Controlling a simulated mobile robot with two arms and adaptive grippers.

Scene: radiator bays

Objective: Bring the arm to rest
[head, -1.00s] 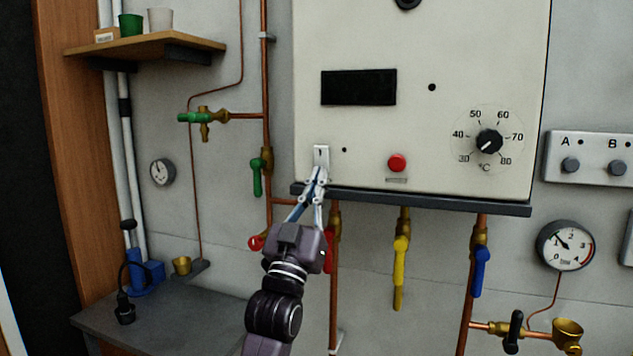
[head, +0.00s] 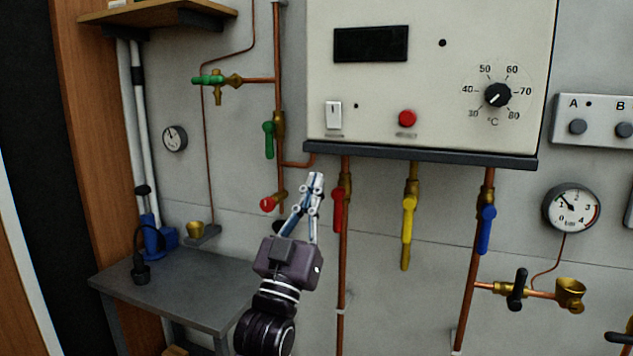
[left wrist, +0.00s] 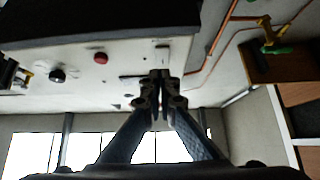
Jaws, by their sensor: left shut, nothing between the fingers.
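My left gripper (head: 315,181) is shut and empty. In the head view it points up, below the lower left corner of the white boiler panel (head: 440,70), just left of the red lever handle (head: 338,210). It stands apart from the white rocker switch (head: 333,115), which is above it on the panel. In the left wrist view the closed fingertips (left wrist: 160,78) show in the middle, with the panel (left wrist: 130,60) and its red button (left wrist: 100,58) behind. My right gripper is in neither view.
Copper pipes carry a yellow lever (head: 407,230), a blue lever (head: 487,230) and a green lever (head: 269,140). A red knob (head: 267,204) is left of the gripper. A grey bench (head: 190,290) stands lower left. A pressure gauge (head: 571,209) is at right.

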